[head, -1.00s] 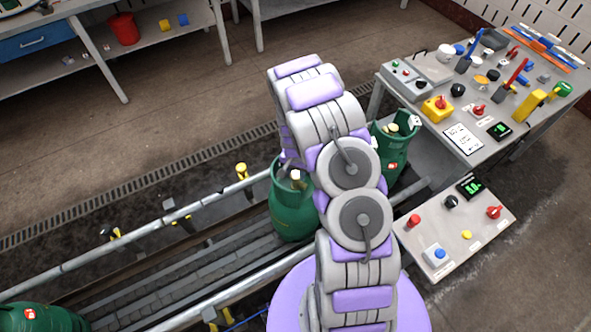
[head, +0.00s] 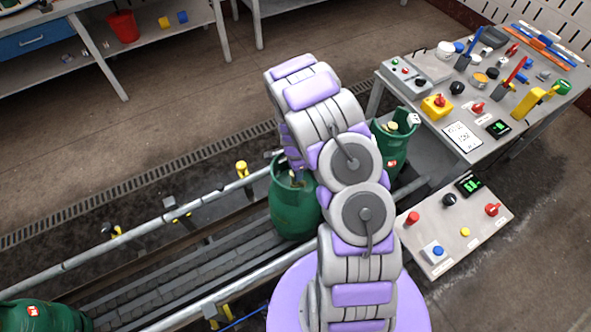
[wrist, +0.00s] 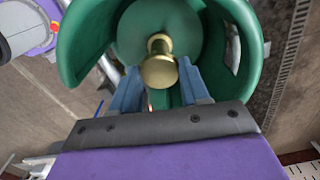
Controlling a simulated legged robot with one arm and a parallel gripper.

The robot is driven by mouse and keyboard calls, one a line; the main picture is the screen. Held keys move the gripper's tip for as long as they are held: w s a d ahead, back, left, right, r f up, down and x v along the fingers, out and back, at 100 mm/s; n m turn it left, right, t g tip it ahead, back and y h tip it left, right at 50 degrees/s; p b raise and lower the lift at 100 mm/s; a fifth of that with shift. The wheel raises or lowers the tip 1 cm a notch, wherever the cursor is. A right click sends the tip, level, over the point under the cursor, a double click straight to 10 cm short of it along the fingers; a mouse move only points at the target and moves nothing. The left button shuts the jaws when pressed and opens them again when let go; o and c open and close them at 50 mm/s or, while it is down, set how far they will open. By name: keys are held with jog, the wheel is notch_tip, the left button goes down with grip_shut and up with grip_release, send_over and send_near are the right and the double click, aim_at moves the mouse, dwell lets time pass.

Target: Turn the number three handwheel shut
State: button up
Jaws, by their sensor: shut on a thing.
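A green gas cylinder (head: 294,212) with an open collar stands on the conveyor, just left of my arm in the head view. In the wrist view its collar (wrist: 240,45) surrounds a brass valve with a round knob (wrist: 158,70), which I take as the handwheel. My gripper (wrist: 157,92) reaches into the collar, its two blue-grey fingers on either side of the brass knob, shut on it. The exact contact is partly hidden by the knob. In the head view my arm hides most of the gripper. No number three shows on the cylinder.
Conveyor rails (head: 130,247) run beside the cylinders. A control panel (head: 455,228) and a cluttered bench (head: 430,128) stand at right.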

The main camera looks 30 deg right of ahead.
jog(key=shift+w+m, duration=0.1)
jog(key=shift+m, duration=0.5)
jog(key=o, duration=1.1)
jog(key=shift+c, duration=0.2)
jog(key=shift+r, duration=0.1)
notch_tip(320, 180, up, 17)
jog(key=p, duration=0.1)
jog(key=shift+p, duration=0.4)
